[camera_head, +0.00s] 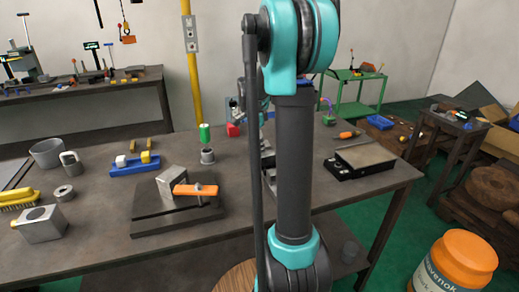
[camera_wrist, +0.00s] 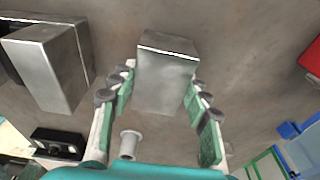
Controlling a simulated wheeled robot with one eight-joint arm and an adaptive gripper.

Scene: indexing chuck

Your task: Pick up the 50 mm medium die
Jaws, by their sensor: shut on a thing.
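A plain grey metal block, taken as the medium die (camera_wrist: 167,75), sits between the fingers of my gripper (camera_wrist: 162,82) in the wrist view. The green finger pads press on its left and right sides, and my gripper is shut on it. Its size cannot be read from the picture. A larger grey metal block (camera_wrist: 50,65) stands to its left, apart from it.
The workbench (camera_head: 105,215) carries a dark plate with a metal block and orange handle (camera_head: 197,190), a blue tray (camera_head: 135,165), a green cylinder (camera_head: 205,133) and a grey mug (camera_head: 46,152). A red object (camera_wrist: 312,60) lies right of the held block. An orange-lidded tub (camera_head: 462,255) stands front right.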

